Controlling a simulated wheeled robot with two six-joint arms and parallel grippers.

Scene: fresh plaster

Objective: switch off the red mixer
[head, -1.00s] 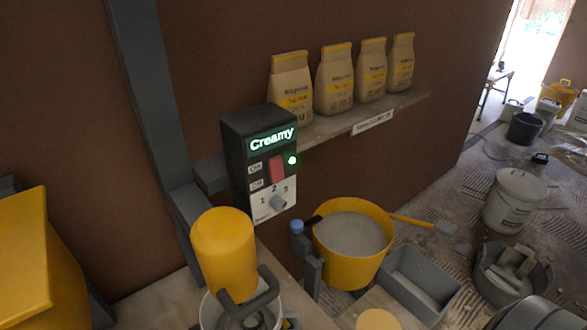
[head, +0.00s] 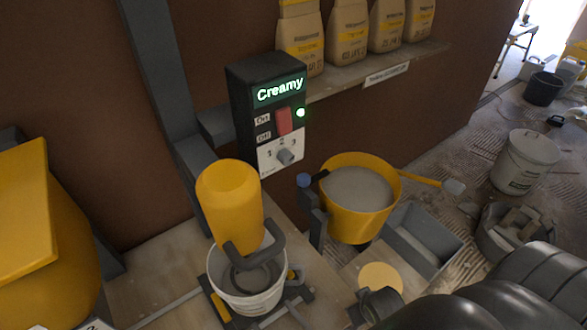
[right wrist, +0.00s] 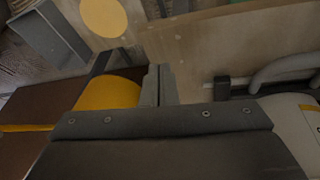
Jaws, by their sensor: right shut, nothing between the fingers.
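A yellow mixer motor (head: 228,202) with a dark handle stands over a white bucket (head: 250,301); I see no red mixer body. The dark control box (head: 243,110) on the wall has a lit "Creamy" display (head: 279,90), a red rocker switch (head: 284,121) between On and Off labels, a lit green lamp (head: 301,113) and a grey dial (head: 286,157) numbered 1 to 3. Which side of the rocker is pressed is unclear. My right gripper's shut, empty fingers show in the right wrist view (right wrist: 158,85). They are low and right of the box. My left gripper is not seen.
A yellow bucket of plaster (head: 360,190) sits right of the box, with a blue-topped post (head: 304,181) beside it. A grey trough (head: 420,238) lies below. Paper bags (head: 347,35) stand on the shelf above. A large yellow container (head: 40,230) is at left.

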